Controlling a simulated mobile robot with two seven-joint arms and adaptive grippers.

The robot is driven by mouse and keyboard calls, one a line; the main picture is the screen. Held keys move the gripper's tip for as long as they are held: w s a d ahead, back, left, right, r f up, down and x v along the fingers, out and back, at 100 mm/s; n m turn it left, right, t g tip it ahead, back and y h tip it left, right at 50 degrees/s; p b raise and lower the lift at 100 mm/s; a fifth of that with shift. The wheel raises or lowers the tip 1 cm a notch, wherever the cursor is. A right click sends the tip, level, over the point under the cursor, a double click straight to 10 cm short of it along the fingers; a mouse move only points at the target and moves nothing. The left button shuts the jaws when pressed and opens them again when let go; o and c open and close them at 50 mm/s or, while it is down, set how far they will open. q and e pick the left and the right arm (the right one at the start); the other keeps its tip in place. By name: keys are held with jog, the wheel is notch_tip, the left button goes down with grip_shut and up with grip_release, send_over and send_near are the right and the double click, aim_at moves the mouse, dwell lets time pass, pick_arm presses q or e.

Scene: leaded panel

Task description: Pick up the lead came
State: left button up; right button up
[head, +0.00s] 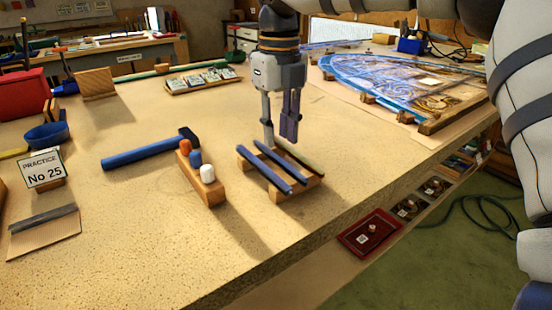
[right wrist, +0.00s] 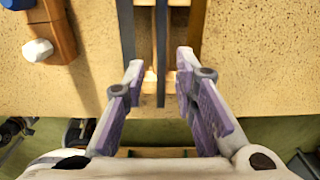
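Three thin strips lie side by side on a small wooden rack (head: 281,194): a blue-grey left strip (head: 262,170), a grey middle strip (head: 273,162) and a dark right strip (head: 299,159). I cannot tell for sure which is the lead came. My right gripper (head: 279,140) points down over the rack's far end, open and empty. In the right wrist view its fingers (right wrist: 158,82) stand apart, with the middle strip (right wrist: 161,55) between them in the picture. The outer strips (right wrist: 127,28) also show there. My left gripper is out of view.
A wooden block with orange, blue and white knobs (head: 208,173) and a blue-handled hammer (head: 150,150) lie left of the rack. The blue leaded panel (head: 400,80) is at back right.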

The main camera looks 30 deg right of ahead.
aim_at(279, 159)
notch_tip(279, 159, down, 5)
jog(key=shift+d+r+b, duration=0.1)
jog(key=shift+b, duration=0.4)
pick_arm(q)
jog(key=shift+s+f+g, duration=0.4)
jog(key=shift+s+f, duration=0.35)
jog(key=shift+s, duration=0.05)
pick_arm(e)
jog(key=shift+w, duration=0.1)
jog(key=shift+r, duration=0.1)
grip_shut()
